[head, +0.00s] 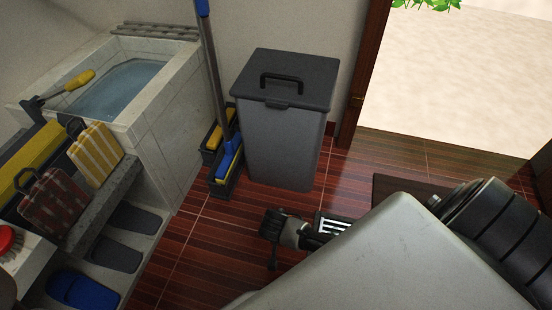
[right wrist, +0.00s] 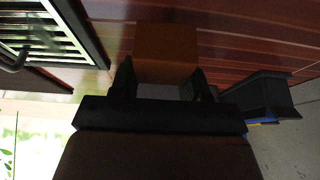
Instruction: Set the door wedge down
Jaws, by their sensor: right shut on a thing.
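The door wedge (right wrist: 166,48) is an orange-brown block in the right wrist view, between the two dark fingers of my right gripper (right wrist: 162,76). That gripper is shut on it, with the reddish wood floor behind. I cannot tell whether the wedge touches the floor. In the head view a dark shape that looks like my right gripper (head: 274,228) is low over the floor, in front of the grey bin; the wedge cannot be made out there. My left gripper is not in view.
A grey lidded bin (head: 285,125) stands by the wall, with a mop and a blue-and-yellow bucket (head: 228,160) to its left. A metal grate (head: 333,224) lies right of the gripper, near the open doorway (head: 455,85). A stone sink and bench (head: 160,150) fill the left.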

